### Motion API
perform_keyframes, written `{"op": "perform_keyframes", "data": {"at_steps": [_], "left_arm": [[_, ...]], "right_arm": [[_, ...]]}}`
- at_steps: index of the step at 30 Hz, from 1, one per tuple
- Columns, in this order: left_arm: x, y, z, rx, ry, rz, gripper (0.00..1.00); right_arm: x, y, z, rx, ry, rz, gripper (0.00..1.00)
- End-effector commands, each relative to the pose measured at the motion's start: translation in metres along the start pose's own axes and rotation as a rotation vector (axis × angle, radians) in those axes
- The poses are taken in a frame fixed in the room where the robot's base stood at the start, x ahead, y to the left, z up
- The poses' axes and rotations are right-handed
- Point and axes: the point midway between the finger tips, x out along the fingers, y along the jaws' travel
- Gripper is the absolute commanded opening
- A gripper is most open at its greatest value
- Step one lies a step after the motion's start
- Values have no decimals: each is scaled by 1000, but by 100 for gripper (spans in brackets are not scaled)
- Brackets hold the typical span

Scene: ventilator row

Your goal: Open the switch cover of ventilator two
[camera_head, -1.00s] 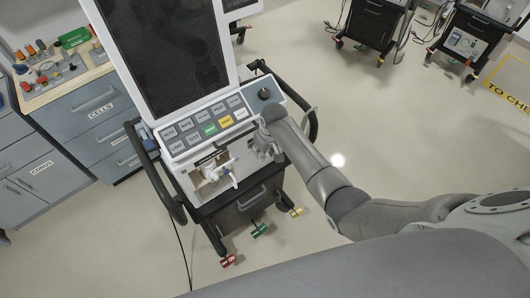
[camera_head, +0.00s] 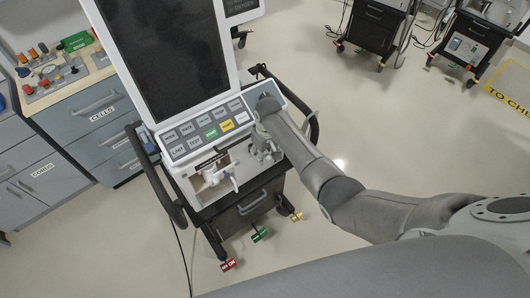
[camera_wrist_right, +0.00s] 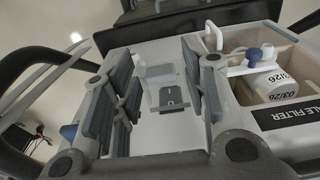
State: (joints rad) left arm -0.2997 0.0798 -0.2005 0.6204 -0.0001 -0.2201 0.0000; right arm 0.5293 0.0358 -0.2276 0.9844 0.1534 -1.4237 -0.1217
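The ventilator (camera_head: 181,147) stands in front of me, with a dark screen and a panel of labelled keys; I read no number on it. In the head view my right gripper (camera_head: 262,153) is at its front, below the key panel and right of the open filter bay. In the right wrist view my right gripper (camera_wrist_right: 163,103) is open and empty, its fingers on either side of a small dark switch (camera_wrist_right: 171,97). A pale boxy part (camera_wrist_right: 157,74), perhaps the switch cover, sits beside the switch; I cannot tell its exact position. My left gripper is not in view.
The filter bay (camera_wrist_right: 290,72) with a white canister (camera_wrist_right: 268,82) lies right of the fingers in the wrist view. Black handle rails (camera_head: 160,185) flank the ventilator. Drawer cabinets (camera_head: 95,110) stand left; other carts (camera_head: 375,30) stand behind.

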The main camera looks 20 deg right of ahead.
Motion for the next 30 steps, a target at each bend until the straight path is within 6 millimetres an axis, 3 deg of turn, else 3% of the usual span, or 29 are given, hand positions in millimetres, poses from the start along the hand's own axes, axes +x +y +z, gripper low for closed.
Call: {"op": "perform_keyframes", "data": {"at_steps": [14,30], "left_arm": [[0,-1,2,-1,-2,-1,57],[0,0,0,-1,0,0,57]], "right_arm": [[-8,0,0,0,1,0,46],[-98,0,-1,0,3,0,46]]}}
